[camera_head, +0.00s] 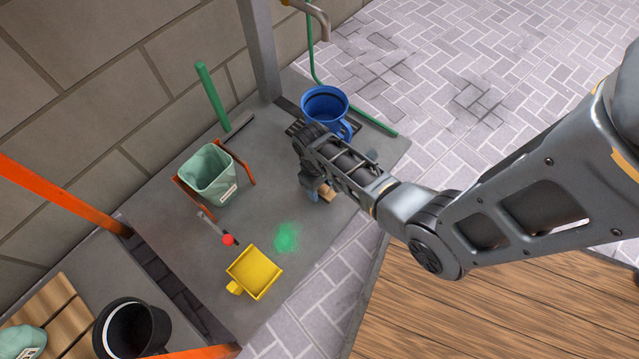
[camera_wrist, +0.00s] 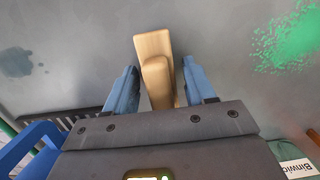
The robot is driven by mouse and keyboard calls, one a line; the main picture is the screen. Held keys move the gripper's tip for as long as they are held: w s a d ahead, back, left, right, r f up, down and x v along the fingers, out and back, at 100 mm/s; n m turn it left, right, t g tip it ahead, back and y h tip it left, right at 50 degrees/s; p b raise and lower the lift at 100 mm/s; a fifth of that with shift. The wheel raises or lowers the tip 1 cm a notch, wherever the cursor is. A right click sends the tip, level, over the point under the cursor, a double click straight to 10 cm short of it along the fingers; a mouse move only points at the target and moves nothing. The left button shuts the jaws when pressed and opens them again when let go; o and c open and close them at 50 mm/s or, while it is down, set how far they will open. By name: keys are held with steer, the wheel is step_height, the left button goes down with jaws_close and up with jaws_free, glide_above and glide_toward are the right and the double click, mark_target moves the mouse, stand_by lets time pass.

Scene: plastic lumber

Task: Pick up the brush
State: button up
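The wooden brush (camera_wrist: 153,46) is pale tan and lies on the grey floor. In the wrist view it sits between the two blue fingers of my gripper (camera_wrist: 160,78), with gaps showing on both sides. Its near end is hidden behind the gripper body, and I cannot see its bristles. In the head view only a small part of the brush (camera_head: 327,193) shows beside my gripper (camera_head: 313,188), which points down at the grey slab. The fingers are apart and do not visibly touch the brush.
A blue bucket (camera_head: 325,104) stands close behind my gripper. A pale green bin (camera_head: 207,178), a red-tipped tool (camera_head: 228,239) and a yellow dustpan (camera_head: 256,273) are to the left. A green powder patch (camera_head: 286,237) marks the slab. A wooden surface (camera_head: 480,310) is at lower right.

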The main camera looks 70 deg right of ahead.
steer(key=c, duration=0.9)
steer(key=shift+o, duration=0.2)
steer(key=shift+r, duration=0.1)
steer(key=shift+r+p, duration=0.3)
step_height(320, 180, up, 4)
steer(key=p, duration=0.3)
steer(key=shift+r, duration=0.15)
steer(key=s+d+r+p, duration=0.4)
steer(key=s+d+r, duration=0.2)
steer(key=s, duration=0.3)
steer(key=shift+d+p, duration=0.35)
steer(key=shift+d, duration=0.25)
steer(key=shift+s, duration=0.1)
